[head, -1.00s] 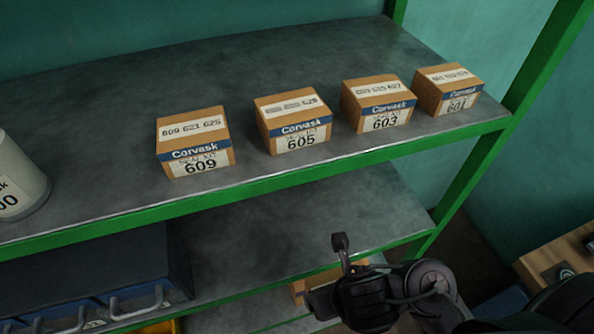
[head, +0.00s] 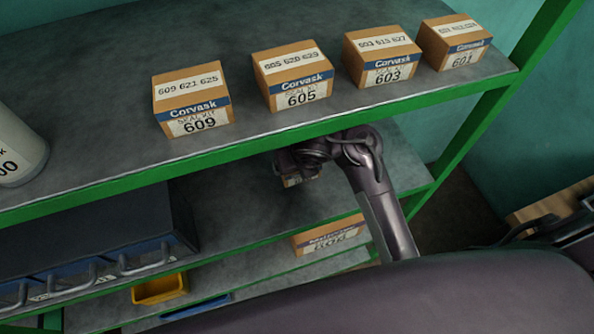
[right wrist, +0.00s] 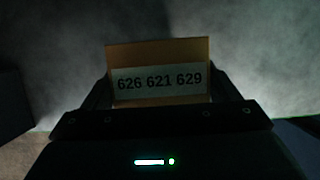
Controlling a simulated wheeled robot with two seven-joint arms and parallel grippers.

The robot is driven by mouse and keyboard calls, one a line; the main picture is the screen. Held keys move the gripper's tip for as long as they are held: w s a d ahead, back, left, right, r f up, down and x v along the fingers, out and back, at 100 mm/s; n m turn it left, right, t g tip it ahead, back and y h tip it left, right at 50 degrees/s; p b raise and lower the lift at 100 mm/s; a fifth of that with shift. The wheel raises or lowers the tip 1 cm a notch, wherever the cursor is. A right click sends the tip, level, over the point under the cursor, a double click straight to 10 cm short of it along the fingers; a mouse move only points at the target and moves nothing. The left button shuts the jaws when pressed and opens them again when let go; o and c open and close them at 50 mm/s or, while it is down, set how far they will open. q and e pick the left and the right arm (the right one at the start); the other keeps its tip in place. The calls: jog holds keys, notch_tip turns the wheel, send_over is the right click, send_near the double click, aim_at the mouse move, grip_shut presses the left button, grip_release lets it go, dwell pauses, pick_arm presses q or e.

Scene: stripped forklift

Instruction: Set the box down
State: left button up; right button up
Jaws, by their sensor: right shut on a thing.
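My right gripper (head: 292,168) reaches in under the front edge of the top shelf, over the middle shelf (head: 232,220). It is shut on a small cardboard box (head: 292,181), which is mostly hidden by the gripper in the head view. In the right wrist view the box (right wrist: 158,52) sits between the two fingers, with a white label reading 626 621 629. A grey surface lies behind it. I cannot tell whether the box touches the shelf. My left gripper is not in view.
Boxes 609 (head: 192,105), 605 (head: 291,77), 603 (head: 382,57) and 601 (head: 455,43) stand on the top shelf (head: 100,140). A dark drawer cabinet (head: 95,240) fills the middle shelf's left. A lower shelf holds a carton (head: 328,236) and a yellow bin (head: 160,288).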

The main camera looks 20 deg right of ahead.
jog(key=b+x, duration=0.1)
jog(key=x, duration=0.1)
jog(key=shift+w+f, duration=0.2)
jog(key=shift+w, duration=0.15)
jog(key=shift+f+b, duration=0.35)
jog(key=shift+f, duration=0.15)
notch_tip(320, 180, down, 4)
jog(key=shift+s+r+b, duration=0.15)
jog(key=shift+r+b, duration=0.1)
jog(key=shift+b, duration=0.65)
jog(key=shift+w+f, duration=0.15)
jog(key=shift+w, duration=0.15)
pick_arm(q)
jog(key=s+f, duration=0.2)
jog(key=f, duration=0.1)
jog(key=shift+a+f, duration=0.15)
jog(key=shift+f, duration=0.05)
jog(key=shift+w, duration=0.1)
pick_arm(e)
jog(key=o, duration=1.1)
jog(key=shift+f, duration=0.1)
jog(key=shift+c, duration=0.2)
